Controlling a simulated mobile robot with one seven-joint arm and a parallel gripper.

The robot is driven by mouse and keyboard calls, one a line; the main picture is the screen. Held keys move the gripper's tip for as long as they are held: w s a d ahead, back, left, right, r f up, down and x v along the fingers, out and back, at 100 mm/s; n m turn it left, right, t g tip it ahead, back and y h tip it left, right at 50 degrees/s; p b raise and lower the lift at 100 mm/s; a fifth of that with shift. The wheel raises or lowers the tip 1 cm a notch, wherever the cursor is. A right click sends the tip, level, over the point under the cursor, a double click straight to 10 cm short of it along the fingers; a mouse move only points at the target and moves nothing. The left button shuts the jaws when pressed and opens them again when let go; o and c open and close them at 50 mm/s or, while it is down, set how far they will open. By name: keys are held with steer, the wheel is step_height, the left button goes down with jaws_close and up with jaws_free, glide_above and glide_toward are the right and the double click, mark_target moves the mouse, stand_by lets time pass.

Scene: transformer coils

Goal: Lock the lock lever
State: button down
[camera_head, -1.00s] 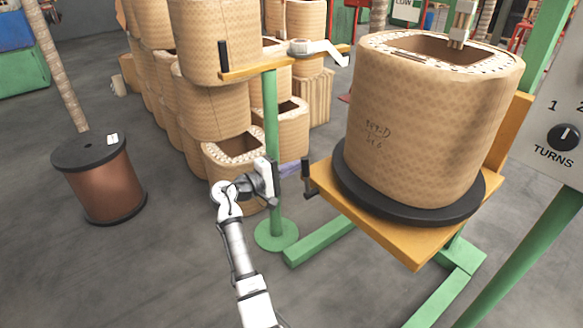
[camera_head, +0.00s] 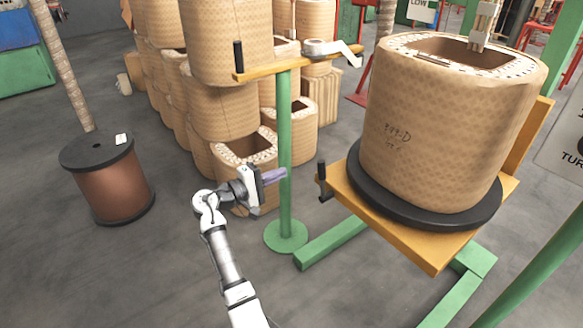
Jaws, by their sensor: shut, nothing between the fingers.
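My gripper (camera_head: 276,175) is shut and empty, its purple fingers pointing right in front of the green post. Its fingertips are apart from a black crank handle (camera_head: 323,182) on the left edge of the yellow platform (camera_head: 410,243). A grey-white lever (camera_head: 334,48) sits on the right part of the yellow crossbar (camera_head: 288,65) on top of the post, higher than my gripper. An upright black handle (camera_head: 238,57) stands at the crossbar's left end. I cannot tell for certain which of these is the lock lever.
A large paper-wrapped coil (camera_head: 440,125) stands on a black disc on the platform. The green post (camera_head: 284,150) is close by my gripper. Stacked coils (camera_head: 222,110) stand behind, and a copper spool (camera_head: 112,185) at left. Floor between spool and arm is clear.

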steer(key=shift+v, duration=1.65)
